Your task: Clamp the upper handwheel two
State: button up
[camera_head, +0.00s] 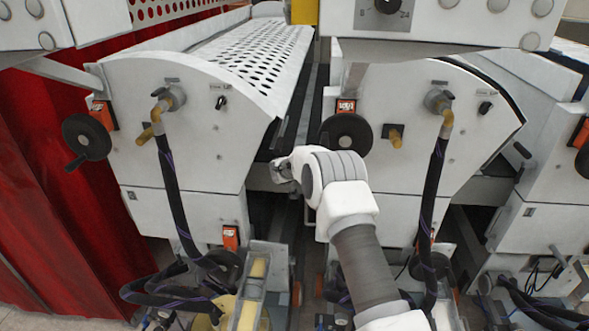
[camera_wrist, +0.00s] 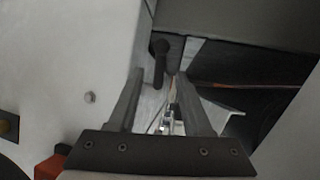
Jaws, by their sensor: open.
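Several black upper handwheels show in the head view. One (camera_head: 87,137) is on the left machine panel, with its crank handle at lower left. Another (camera_head: 345,134) is on the middle panel, below an orange counter (camera_head: 346,105). I cannot tell from the pictures which one is number two. My gripper (camera_head: 283,171) is left of and below the middle handwheel, apart from it, by the gap between the panels. In the wrist view my gripper (camera_wrist: 160,103) has its fingers apart. A short dark rod (camera_wrist: 159,62) appears between and beyond the fingers; contact is not visible.
In the wrist view a pale panel (camera_wrist: 60,60) fills the left, with an orange part (camera_wrist: 50,166) at lower left. Hoses (camera_head: 171,185) hang before the panels in the head view. A red curtain (camera_head: 60,210) is at left.

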jog(key=b+v, duration=0.1)
jog(key=v, duration=1)
jog(key=shift+s+r, duration=0.2)
jog(key=shift+s, duration=0.05)
jog(key=shift+a, duration=0.1)
